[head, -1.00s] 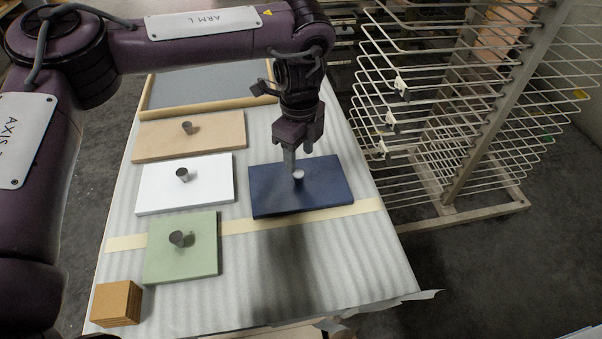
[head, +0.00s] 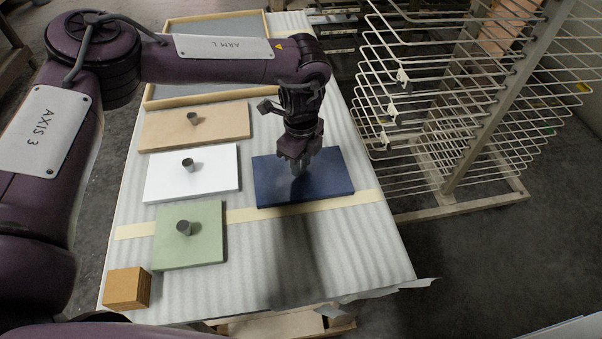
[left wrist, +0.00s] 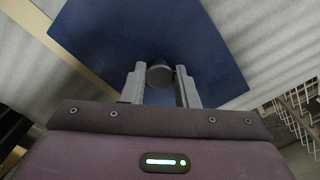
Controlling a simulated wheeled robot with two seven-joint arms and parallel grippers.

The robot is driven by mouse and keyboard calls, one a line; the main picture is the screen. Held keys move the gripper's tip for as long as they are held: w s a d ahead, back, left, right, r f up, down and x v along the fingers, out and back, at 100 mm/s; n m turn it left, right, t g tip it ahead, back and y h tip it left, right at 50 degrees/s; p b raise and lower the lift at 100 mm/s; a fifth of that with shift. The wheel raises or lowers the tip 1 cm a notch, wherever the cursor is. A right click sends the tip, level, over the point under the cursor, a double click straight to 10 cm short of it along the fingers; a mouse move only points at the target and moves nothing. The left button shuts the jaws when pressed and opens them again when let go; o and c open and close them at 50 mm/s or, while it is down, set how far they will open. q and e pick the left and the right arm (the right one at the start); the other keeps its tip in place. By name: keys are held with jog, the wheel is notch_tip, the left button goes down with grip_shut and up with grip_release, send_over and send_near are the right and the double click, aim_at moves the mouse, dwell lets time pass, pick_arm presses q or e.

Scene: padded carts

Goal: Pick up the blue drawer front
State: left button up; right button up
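The blue drawer front (head: 325,178) lies flat on the padded cart top, on the right side. It also shows in the left wrist view (left wrist: 215,50). Its dark round knob (left wrist: 160,74) stands between the two fingers of my left gripper (left wrist: 161,82). The fingers are apart, one on each side of the knob, with very little gap; firm contact does not show. In the head view my left gripper (head: 297,168) points down over the panel and hides the knob. My right gripper is not in view.
Tan (head: 215,130), white (head: 215,178) and green (head: 208,245) panels with knobs lie to the left on the cart. A wire rack (head: 480,130) stands right of the cart.

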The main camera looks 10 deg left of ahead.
pick_arm(q)
grip_shut()
jog(key=shift+r, duration=0.1)
jog(key=shift+w+r, duration=0.1)
jog(key=shift+r, duration=0.45)
notch_tip(320, 180, up, 7)
jog(key=shift+f+b, duration=0.1)
jog(key=shift+b, duration=0.9)
notch_tip(320, 180, up, 12)
jog(key=shift+p, duration=0.45)
